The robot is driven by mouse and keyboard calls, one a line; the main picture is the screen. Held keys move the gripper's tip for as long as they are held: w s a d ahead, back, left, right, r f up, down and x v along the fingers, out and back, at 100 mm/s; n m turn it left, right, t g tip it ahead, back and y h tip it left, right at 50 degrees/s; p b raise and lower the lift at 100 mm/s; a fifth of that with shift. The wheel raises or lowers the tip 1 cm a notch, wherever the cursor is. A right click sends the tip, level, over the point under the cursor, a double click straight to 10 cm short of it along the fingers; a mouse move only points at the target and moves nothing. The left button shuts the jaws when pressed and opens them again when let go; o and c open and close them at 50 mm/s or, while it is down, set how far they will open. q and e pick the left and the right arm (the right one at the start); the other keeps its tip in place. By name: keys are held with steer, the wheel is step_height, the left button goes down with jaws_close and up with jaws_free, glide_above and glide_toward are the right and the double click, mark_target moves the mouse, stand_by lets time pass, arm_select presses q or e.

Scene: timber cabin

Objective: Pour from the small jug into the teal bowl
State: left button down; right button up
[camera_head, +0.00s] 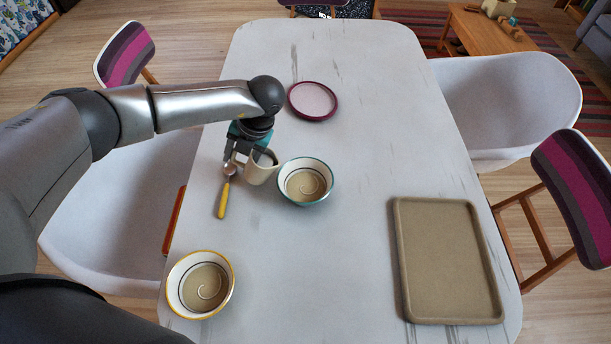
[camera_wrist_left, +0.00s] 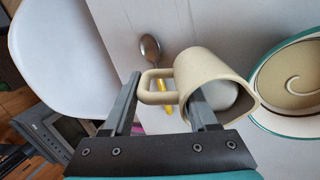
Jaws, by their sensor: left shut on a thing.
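The small cream jug (camera_head: 261,170) is just left of the teal-rimmed bowl (camera_head: 306,184) in the head view. My left gripper (camera_head: 241,160) is shut on the jug at its handle side. The teal bowl (camera_wrist_left: 298,85) is partly cut off at the right edge there. The bowl has a cream inside with a spiral and looks empty. I cannot tell whether the jug is clear of the table. My right gripper is not in view.
A spoon with a yellow handle (camera_head: 223,198) lies left of the jug. A yellow-rimmed bowl (camera_head: 201,284) is near the front left, a plum-rimmed plate (camera_head: 313,100) is farther back, and a tan tray (camera_head: 449,262) is at the right. The table's middle (camera_head: 365,160) is clear.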

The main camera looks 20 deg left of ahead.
mark_target(253, 152)
arm_select(q)
steer(key=shift+d+r+y+p, duration=0.25)
steer(key=shift+d+r+y, duration=0.1)
steer(key=shift+r, duration=0.15)
steer(key=shift+d+r+y+p, duration=0.25)
steer(key=shift+r+y, duration=0.1)
steer(key=shift+r, duration=0.1)
stand_by(1.1)
steer(key=shift+w+d+r, duration=0.1)
steer(key=shift+d+r, duration=0.05)
steer(key=shift+r, duration=0.2)
steer(key=shift+d+r+y+p, duration=0.6)
steer(key=shift+r+y, duration=0.2)
steer(key=shift+r, duration=0.15)
steer(key=shift+d+r+y+b, duration=0.3)
steer(key=shift+y, duration=0.2)
steer(key=shift+d+r+y, duration=0.1)
steer(key=shift+r+y, duration=0.15)
steer(key=shift+y, duration=0.05)
steer(key=shift+d+f+y+b, duration=0.15)
steer(key=shift+d+y+b, duration=0.1)
steer(key=shift+y+b, duration=0.7)
steer(key=shift+d+r+y+p, duration=0.2)
steer(key=shift+r+y+p, duration=0.15)
steer(key=shift+p, duration=0.25)
steer(key=shift+f, duration=0.1)
